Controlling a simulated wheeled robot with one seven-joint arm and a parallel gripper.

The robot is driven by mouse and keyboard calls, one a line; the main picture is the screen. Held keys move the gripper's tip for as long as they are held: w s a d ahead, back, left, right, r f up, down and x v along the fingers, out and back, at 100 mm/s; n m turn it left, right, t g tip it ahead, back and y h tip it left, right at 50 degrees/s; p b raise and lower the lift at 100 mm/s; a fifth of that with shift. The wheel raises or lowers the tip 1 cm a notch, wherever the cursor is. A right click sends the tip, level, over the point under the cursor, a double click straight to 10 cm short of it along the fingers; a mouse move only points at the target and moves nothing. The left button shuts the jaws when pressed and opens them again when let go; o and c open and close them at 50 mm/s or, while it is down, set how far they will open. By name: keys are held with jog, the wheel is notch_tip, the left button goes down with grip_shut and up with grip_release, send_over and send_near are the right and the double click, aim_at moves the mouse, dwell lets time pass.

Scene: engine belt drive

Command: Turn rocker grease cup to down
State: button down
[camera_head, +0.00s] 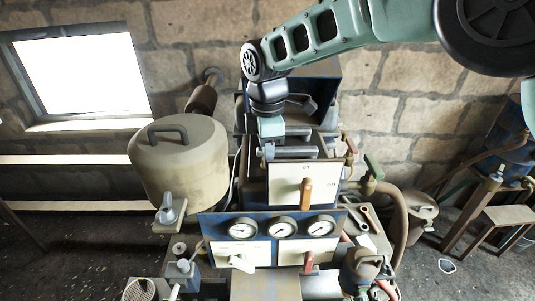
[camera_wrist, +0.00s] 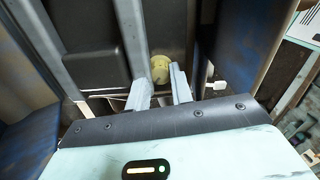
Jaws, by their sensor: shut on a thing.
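The rocker grease cup, a small round yellow brass knob (camera_wrist: 159,66), shows in the upper middle of the wrist view beside a grey metal upright. My gripper (camera_wrist: 162,84) has its two pale fingers closed on this cup, one on each side, with the cup's face showing at the tips. In the head view my gripper (camera_head: 312,144) reaches to the right behind the top of the panel with the off/on lever. The cup cannot be made out there. Which way the cup is turned cannot be told.
A white lever panel (camera_head: 288,190) stands just in front of my gripper, with three gauges (camera_head: 283,228) below. A large tan tank (camera_head: 185,170) is at left. Red and green valve handles (camera_head: 373,168) and pipes stand close at right. Dark engine housing surrounds my fingers.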

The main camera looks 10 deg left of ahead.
jog(key=m+b, duration=0.1)
jog(key=m, duration=1)
jog(key=shift+m, duration=0.4)
jog(key=m, duration=0.3)
jog(key=shift+r+m, duration=0.1)
jog(key=shift+m, duration=0.2)
jog(key=m, duration=1.3)
jog(key=c, duration=1.2)
grip_release()
jog(key=shift+c, duration=0.2)
